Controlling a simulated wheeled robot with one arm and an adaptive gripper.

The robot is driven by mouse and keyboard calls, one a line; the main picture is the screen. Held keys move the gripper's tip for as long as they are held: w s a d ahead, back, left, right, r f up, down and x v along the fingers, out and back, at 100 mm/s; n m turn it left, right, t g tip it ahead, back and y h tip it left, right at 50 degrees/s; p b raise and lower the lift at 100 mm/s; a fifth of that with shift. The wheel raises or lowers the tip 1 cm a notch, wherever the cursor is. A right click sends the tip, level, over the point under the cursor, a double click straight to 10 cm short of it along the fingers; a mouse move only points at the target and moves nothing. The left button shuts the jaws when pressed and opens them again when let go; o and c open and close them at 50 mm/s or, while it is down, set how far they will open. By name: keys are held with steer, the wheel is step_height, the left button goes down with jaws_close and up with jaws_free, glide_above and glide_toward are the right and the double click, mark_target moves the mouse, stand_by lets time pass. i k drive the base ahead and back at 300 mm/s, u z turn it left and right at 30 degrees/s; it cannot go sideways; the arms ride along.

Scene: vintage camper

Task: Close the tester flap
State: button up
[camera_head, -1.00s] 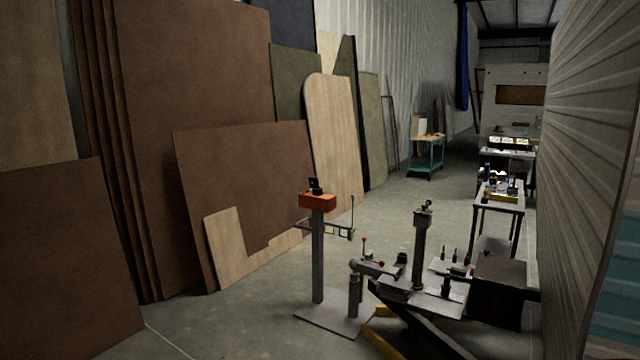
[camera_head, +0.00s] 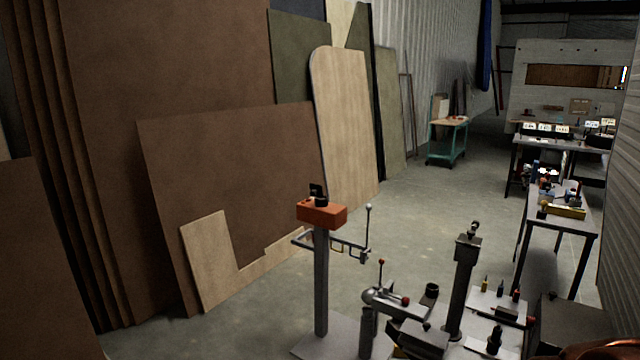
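I cannot make out a tester flap in the head view; nothing there is clearly a tester or its flap. My gripper is not in view. A copper-coloured curved shape is cut off at the bottom right corner, and I cannot tell what it is.
An orange-topped stand (camera_head: 322,215) and a machine with a dark post (camera_head: 463,290) stand close in front. Workbenches (camera_head: 562,222) line the right side. Brown panels (camera_head: 225,150) lean at left. A green cart (camera_head: 447,140) stands farther back. The floor (camera_head: 430,215) between is clear.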

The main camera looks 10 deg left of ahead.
mark_target(317, 191)
steer(key=i, duration=0.8)
steer(key=u, duration=0.95)
steer(key=i, duration=0.7)
steer(key=u, duration=0.6)
steer(key=i, duration=0.8)
steer(key=z, duration=0.05)
